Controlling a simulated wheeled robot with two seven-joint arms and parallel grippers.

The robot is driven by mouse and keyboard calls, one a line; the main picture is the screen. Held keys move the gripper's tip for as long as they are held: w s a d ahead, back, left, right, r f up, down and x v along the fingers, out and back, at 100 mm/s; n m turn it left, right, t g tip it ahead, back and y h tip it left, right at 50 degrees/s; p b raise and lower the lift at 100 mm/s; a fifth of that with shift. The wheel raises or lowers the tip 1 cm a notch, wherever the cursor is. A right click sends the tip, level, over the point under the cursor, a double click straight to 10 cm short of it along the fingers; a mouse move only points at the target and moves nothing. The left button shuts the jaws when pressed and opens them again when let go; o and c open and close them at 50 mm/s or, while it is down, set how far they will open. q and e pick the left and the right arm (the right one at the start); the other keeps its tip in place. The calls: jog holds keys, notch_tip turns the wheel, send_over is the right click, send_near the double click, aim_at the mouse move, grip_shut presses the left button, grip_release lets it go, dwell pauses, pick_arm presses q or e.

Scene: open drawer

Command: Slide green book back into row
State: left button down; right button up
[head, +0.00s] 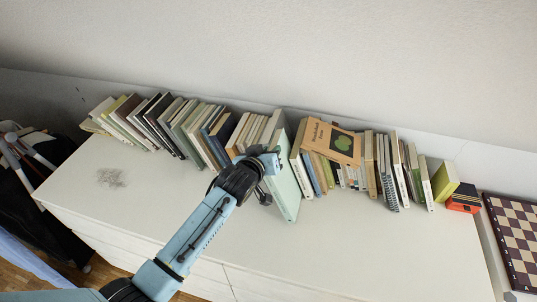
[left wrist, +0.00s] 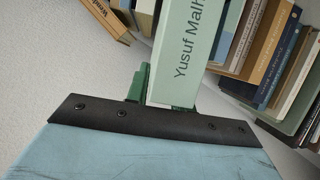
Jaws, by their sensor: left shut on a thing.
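The pale green book (head: 284,182) stands in the row on the white cabinet top and juts out in front of its neighbours. My left gripper (head: 267,172) is at the book's front part, coming from the left. In the left wrist view the book's spine (left wrist: 186,62) reads "Yusuf Malh" and sits between the dark green fingers of my left gripper (left wrist: 166,92), which is shut on it. The far part of the book is hidden among the other books. My right gripper is in neither view.
The row of books (head: 205,130) leans along the back of the white cabinet (head: 370,250). An orange-brown book (head: 331,141) lies across others right of the green one. A chessboard (head: 516,240) is at the far right. The cabinet's front surface is mostly clear.

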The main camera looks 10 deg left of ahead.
aim_at(273, 144)
pick_arm(q)
jog(key=shift+w+r, duration=0.2)
jog(key=shift+r, duration=0.05)
jog(key=shift+w+d+b, duration=0.1)
jog(key=shift+w+b, duration=0.65)
jog(key=shift+w, duration=1.1)
jog(key=c, duration=1.1)
grip_release()
jog(key=shift+s, duration=0.1)
jog(key=shift+s+f, duration=0.15)
jog(key=shift+f, duration=0.25)
jog(key=shift+s+r, duration=0.15)
jog(key=shift+s, duration=0.35)
jog(key=v, duration=1.2)
jog(key=shift+r+p, duration=0.35)
jog(key=shift+r, duration=0.1)
